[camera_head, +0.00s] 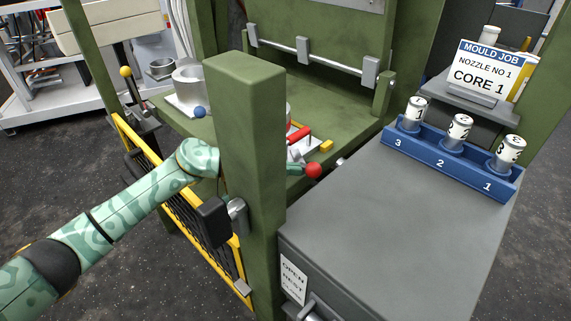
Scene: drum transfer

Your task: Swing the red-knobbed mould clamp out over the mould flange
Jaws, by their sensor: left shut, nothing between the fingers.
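The red knob (313,170) of the mould clamp shows just right of the thick green post, at the front edge of the green press bed. The rest of the clamp and most of the mould flange behind the post are hidden. My left arm comes in from the left and passes behind the post. The end of my left gripper (295,169) shows partly at the post's right side, close to the red knob. It is shut and empty; whether it touches the knob I cannot tell. My right gripper is out of view.
The green post (245,150) stands in front of the bed. A grey cylinder (188,82) and a blue knob (200,112) are left of it. A grey cabinet (400,235) carries a blue numbered rack (440,165).

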